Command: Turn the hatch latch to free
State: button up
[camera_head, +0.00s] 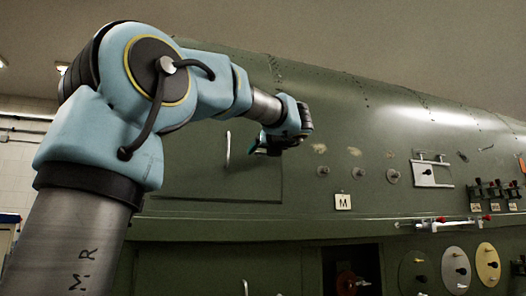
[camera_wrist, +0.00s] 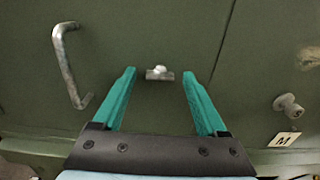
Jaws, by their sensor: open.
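The hatch (camera_head: 190,180) is a green panel set in the green fuselage side, with a pale bar handle (camera_head: 228,149). In the wrist view the bent grey handle (camera_wrist: 68,68) is at the left. A small light-grey latch (camera_wrist: 159,74) with a rounded knob on a short crosswise plate sits on the panel near the middle. My gripper (camera_wrist: 157,78) is open, its teal fingers on either side of the latch in the picture, with clear gaps to both. Contact or depth cannot be told. In the head view my gripper (camera_head: 264,149) is at the hatch's right part; the latch is hidden there.
A round grey knob (camera_wrist: 289,105) stands right of the hatch seam, near an M label (camera_wrist: 286,139). The head view also shows the M label (camera_head: 343,202), a latch plate (camera_head: 432,174), black clamps (camera_head: 495,190) and round discs (camera_head: 456,269) to the right.

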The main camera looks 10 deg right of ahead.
grip_shut()
dwell(0.4)
jog(key=shift+n, duration=0.3)
jog(key=n+b, duration=0.2)
jog(key=n, duration=0.1)
jog(key=shift+d+f, duration=0.1)
jog(key=shift+f, duration=0.05)
jog(key=n+b, duration=0.3)
jog(key=n, duration=0.2)
jog(key=shift+n, duration=0.4)
jog(key=n+b, duration=0.2)
jog(key=n, duration=0.2)
jog(key=shift+n, duration=0.3)
jog(key=shift+n+b, duration=1.05)
jog(key=shift+n, duration=0.85)
